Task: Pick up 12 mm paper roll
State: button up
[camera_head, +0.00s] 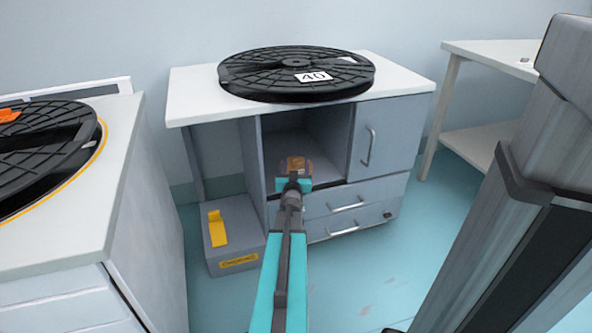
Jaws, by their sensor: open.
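A small brown-orange thing (296,163), perhaps the paper roll, shows right at the tip of my gripper, at the opening of the cabinet's open compartment (325,130). It is too small to read a size or label on it. My gripper (294,182), at the end of the cyan and dark arm, is open and points into the compartment. It overlaps the lower edge of the brown-orange thing in this view. Whether the fingers are around it or just in front of it, I cannot tell. The gripper hides part of the compartment floor.
The grey cabinet has a white top (400,82) bearing a black reel (296,74) labelled 40. A grey box (232,235) with a yellow part stands at its left. A counter (125,150) with another reel is left, a white table (490,50) right. Floor between is clear.

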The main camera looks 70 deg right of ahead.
aim_at(296, 164)
dwell(0.4)
jog(key=c, duration=1.3)
jog(key=shift+r, duration=0.15)
jog(key=shift+r+p, duration=0.6)
jog(key=shift+r, duration=0.2)
notch_tip(296, 164, up, 2)
jog(key=shift+r+p, duration=0.1)
jog(key=shift+p, duration=0.5)
jog(key=s+a+p, duration=0.3)
jog(key=a, duration=0.1)
jog(key=s+a+p, duration=0.3)
jog(key=s+p, duration=0.1)
jog(key=s+a+r+p, duration=0.1)
jog(key=s+a+p, duration=0.2)
jog(key=a, duration=0.1)
jog(key=shift+s+a+p, duration=0.3)
jog(key=shift+s+p, duration=0.05)
jog(key=shift+s, duration=0.05)
